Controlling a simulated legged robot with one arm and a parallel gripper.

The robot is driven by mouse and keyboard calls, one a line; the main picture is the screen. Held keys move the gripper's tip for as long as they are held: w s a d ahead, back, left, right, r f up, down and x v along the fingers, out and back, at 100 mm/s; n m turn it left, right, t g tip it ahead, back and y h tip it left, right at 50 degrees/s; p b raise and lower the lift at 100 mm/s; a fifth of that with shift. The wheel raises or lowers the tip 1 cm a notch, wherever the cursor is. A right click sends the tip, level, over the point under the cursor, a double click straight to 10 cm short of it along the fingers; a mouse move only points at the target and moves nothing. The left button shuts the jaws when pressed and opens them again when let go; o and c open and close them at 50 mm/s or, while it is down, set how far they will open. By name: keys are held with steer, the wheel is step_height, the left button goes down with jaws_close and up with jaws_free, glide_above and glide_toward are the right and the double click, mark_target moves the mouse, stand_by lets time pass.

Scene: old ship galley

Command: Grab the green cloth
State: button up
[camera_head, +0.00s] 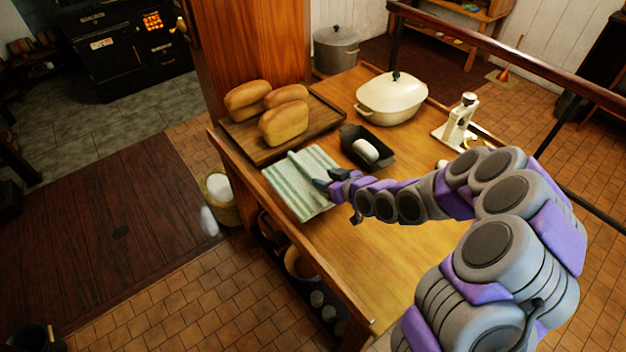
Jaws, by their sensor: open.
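The green cloth (290,186) has green and white stripes and lies folded on the wooden counter (383,262), near its left edge. My gripper (322,186) is at the cloth's right side, with its dark fingertips over or touching the cloth; I cannot tell which. The gripper is open, with nothing visible held in it. My arm reaches in from the lower right and hides a part of the counter behind it.
A wooden tray (247,146) with three bread loaves (284,123) sits behind the cloth. A dark pan (349,141) with a white item, a cream lidded pot (392,98) and a white scale (461,121) stand farther back. The counter's front is clear; its left edge has a raised rim.

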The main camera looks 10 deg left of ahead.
mark_target(308, 173)
steer(key=x, duration=0.4)
steer(key=a+b+x, duration=0.1)
steer(key=x, duration=0.1)
steer(key=shift+s+a+r, duration=0.15)
steer(key=shift+s+r, duration=0.15)
steer(key=shift+r, duration=0.05)
steer(key=shift+w+f, duration=0.15)
steer(key=shift+w, duration=0.05)
steer(key=shift+w+d, duration=0.3)
steer(key=shift+d, duration=0.2)
steer(key=shift+a, duration=0.6)
steer(key=shift+c, duration=0.9)
steer(key=shift+a+f, duration=0.1)
steer(key=shift+a, duration=0.2)
steer(key=c, duration=0.3)
steer(key=shift+d, duration=0.65)
jaws_close()
